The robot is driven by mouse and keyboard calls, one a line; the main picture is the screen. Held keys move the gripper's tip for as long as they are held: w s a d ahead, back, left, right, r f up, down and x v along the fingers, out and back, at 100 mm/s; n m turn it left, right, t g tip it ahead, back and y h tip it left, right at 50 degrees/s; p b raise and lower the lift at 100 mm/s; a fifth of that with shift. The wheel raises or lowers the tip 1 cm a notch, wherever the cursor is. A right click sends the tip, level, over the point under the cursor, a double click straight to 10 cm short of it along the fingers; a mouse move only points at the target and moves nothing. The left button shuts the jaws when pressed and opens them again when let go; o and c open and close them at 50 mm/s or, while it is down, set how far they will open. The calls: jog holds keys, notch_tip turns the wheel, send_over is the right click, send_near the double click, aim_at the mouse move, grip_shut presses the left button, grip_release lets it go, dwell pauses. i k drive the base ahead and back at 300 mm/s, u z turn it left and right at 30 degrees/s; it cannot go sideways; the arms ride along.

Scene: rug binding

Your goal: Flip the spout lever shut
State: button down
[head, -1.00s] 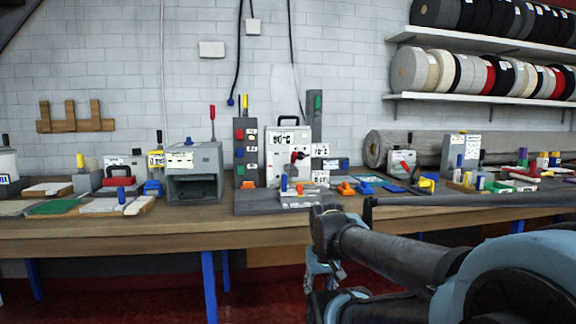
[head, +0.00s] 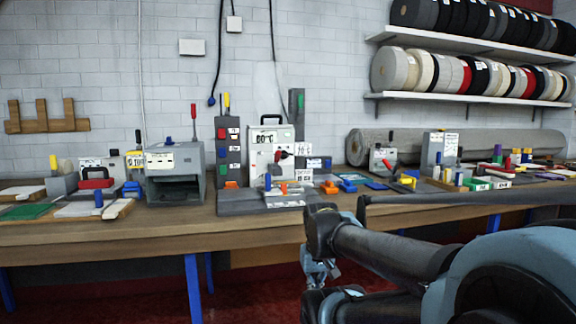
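A white box-shaped unit (head: 262,160) with a dark top handle and a temperature label stands on a grey base at the middle of the bench. My gripper (head: 320,272) hangs low in front of the bench, below the tabletop edge and well apart from the unit. Its fingers are small and partly hidden by my arm, so their opening is unclear.
The wooden bench (head: 130,233) runs across the view, crowded with tools and small parts. A grey post (head: 296,120) and a panel with coloured buttons (head: 228,150) flank the unit. A grey carpet roll (head: 480,146) lies at the back right.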

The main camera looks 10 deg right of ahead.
aim_at(277, 156)
jog(key=z, duration=1.35)
jog(key=k, duration=1.7)
jog(key=u, duration=0.95)
jog(key=i, duration=1)
jog(key=z, duration=0.05)
